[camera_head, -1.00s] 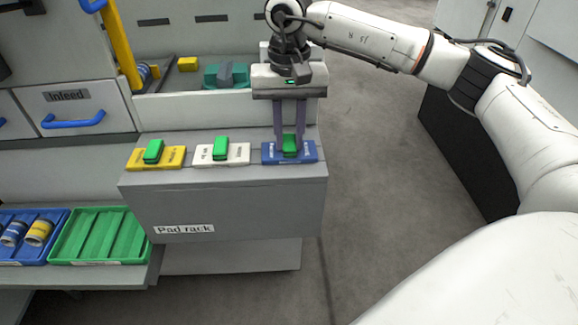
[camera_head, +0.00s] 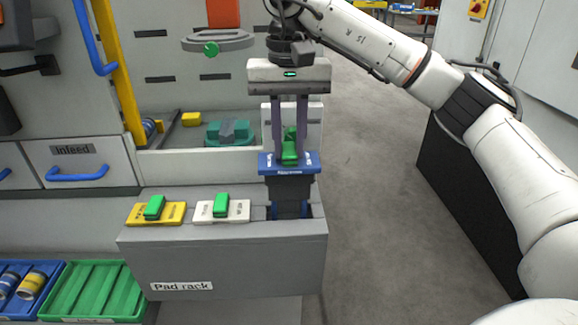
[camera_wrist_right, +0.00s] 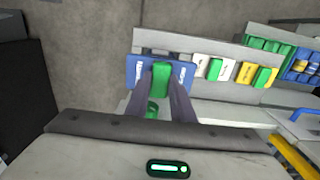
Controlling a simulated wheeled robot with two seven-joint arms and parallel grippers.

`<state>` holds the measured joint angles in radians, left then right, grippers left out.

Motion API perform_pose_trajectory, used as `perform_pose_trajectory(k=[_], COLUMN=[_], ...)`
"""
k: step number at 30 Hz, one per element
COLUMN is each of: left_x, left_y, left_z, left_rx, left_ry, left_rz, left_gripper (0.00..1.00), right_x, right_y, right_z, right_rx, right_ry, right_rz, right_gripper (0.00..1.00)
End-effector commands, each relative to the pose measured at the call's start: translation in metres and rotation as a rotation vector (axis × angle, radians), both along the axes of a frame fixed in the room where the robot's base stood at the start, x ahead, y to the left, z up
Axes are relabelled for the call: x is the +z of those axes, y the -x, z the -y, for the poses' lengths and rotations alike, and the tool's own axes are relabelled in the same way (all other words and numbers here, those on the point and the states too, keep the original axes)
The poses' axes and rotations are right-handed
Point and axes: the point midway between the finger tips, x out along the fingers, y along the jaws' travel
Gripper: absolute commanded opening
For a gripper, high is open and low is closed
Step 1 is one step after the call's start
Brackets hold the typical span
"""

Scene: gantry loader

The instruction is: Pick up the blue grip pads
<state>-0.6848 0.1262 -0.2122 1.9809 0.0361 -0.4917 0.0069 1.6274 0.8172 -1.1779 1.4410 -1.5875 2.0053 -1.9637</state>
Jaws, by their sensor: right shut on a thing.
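The blue grip pads (camera_head: 272,164) have a blue top plate, a green handle and dark pads hanging below. My right gripper (camera_head: 290,155) is shut on the green handle and holds the unit above the right slot of the pad rack (camera_head: 222,262). The dark lower ends are still at or in the slot opening; I cannot tell if they are clear of it. In the right wrist view the blue plate (camera_wrist_right: 137,75) shows beyond the fingers (camera_wrist_right: 162,88). My left gripper is not in view.
Yellow pads (camera_head: 175,213) and white pads (camera_head: 238,212), each with a green handle, sit in the rack to the left. A green tray (camera_head: 95,290) and a blue tray with rolls stand at lower left. Open floor (camera_head: 375,230) lies right of the rack.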

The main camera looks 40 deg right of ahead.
Motion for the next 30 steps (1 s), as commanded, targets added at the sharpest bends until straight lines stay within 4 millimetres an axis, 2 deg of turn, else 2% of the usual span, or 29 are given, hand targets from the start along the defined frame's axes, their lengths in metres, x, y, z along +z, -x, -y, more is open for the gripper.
perform_pose_trajectory(k=[1, 12, 16, 21, 30], left_x=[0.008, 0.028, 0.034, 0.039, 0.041], left_y=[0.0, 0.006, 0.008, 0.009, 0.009], left_z=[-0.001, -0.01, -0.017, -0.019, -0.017], left_rx=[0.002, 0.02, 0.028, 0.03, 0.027], left_ry=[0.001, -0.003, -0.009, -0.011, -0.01], left_rz=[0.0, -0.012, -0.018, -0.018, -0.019], left_gripper=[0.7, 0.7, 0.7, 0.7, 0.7], right_x=[0.019, 0.109, 0.136, 0.156, 0.163], right_y=[-0.001, -0.001, 0.0, 0.0, 0.0], right_z=[0.0, 0.0, 0.0, 0.0, 0.0], right_rx=[-0.001, -0.002, 0.0, 0.0, 0.001], right_ry=[0.001, 0.001, 0.002, 0.002, 0.001], right_rz=[0.007, 0.006, 0.005, 0.003, 0.001], right_gripper=[0.0, 0.0, 0.0, 0.0, 0.0])
